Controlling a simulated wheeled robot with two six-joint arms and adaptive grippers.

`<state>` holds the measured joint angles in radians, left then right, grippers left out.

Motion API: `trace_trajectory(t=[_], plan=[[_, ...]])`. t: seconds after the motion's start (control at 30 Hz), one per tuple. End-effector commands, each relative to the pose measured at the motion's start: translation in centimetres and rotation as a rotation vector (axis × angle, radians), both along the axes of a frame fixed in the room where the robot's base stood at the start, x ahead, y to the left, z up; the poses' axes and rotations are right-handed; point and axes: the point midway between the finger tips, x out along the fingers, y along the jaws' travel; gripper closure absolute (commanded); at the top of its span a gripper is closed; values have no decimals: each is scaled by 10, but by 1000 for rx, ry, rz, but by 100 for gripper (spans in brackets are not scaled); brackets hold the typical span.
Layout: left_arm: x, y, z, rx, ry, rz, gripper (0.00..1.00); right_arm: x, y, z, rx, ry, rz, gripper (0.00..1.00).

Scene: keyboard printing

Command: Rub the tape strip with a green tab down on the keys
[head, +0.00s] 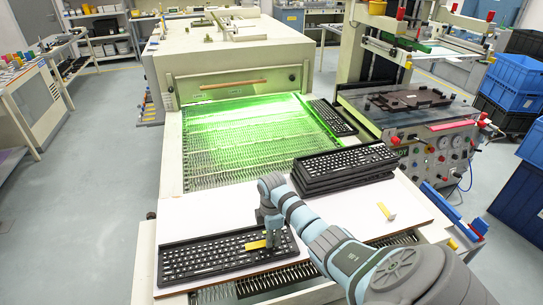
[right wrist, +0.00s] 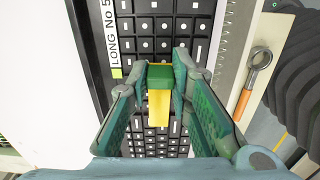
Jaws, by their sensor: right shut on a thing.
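The black keyboard (head: 205,258) lies on the white board at the front, its keys under my right gripper. In the right wrist view a white tape strip (right wrist: 110,30) marked "LONG No 5" lies along the left side of the keys. Its green tab (right wrist: 117,73) is at the lower end, left of the gripper. My right gripper (right wrist: 160,76) is shut on a green and yellow tool (right wrist: 159,105), whose yellow part also shows in the head view (head: 256,244). The tool is over the keys beside the strip; whether it touches them I cannot tell. My left gripper is not in view.
A stack of black keyboards (head: 343,165) stands behind my right arm. A small yellow and white item (head: 386,211) lies on the white board (head: 200,212). An orange-handled tool with a metal ring (right wrist: 252,85) shows in the right wrist view. The green-lit conveyor (head: 250,140) is behind.

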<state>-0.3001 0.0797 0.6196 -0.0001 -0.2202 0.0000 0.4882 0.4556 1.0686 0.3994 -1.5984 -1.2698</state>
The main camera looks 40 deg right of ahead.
Motion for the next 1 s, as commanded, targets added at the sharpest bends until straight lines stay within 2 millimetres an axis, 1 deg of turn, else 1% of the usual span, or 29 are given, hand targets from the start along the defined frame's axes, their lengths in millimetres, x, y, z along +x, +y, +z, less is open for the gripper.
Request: trace_trajectory(t=[0.6, 0.63, 0.73, 0.77, 1.0], plan=[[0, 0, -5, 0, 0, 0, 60, 0, 0, -8, 0, 0, 0, 100], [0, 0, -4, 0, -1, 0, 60, 0, 0, -7, 0, 0, 0, 76], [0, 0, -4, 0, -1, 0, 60, 0, 0, -7, 0, 0, 0, 60], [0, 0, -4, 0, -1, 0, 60, 0, 0, -7, 0, 0, 0, 57], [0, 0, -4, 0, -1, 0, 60, 0, 0, -7, 0, 0, 0, 57]])
